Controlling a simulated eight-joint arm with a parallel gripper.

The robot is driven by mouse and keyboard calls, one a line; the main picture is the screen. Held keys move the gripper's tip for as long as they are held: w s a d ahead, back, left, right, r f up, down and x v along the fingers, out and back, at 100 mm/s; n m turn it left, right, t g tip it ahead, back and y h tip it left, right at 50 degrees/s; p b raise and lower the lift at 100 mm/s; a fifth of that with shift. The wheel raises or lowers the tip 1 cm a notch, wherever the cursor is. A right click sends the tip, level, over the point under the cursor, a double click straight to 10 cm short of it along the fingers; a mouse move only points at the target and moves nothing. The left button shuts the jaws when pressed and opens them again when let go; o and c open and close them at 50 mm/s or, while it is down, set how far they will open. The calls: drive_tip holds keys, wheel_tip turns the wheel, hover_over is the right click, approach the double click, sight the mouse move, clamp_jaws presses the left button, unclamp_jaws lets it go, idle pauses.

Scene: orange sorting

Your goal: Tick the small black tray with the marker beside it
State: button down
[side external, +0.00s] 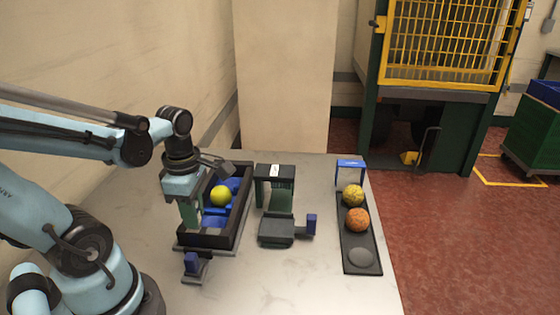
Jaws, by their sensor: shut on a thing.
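My gripper (190,222) points down over the near left side of a black crate (222,246) with blue inside. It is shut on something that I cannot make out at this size. A yellow ball (221,196) sits in the crate, to the right of my gripper. No marker can be clearly picked out. A long, narrow black tray (349,254) lies at the right of the table. It holds a mottled yellow ball (353,195), an orange ball (357,220) and a grey round disc (361,257).
A dark gate-like device (276,231) stands mid-table with a blue block (311,224) at its right. A small stand with a blue block (192,262) is below my gripper. A blue arch (350,165) spans the tray's far end. The front table (310,285) is clear.

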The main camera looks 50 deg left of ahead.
drive_tip(key=shift+f, duration=0.5)
idle(1.2)
drive_tip(key=shift+s+a, duration=0.55)
drive_tip(key=shift+s, duration=0.05)
idle(0.5)
drive_tip(key=shift+w+d, duration=0.45)
drive_tip(key=shift+w, duration=0.05)
idle(0.7)
drive_tip(key=shift+r, duration=3.5)
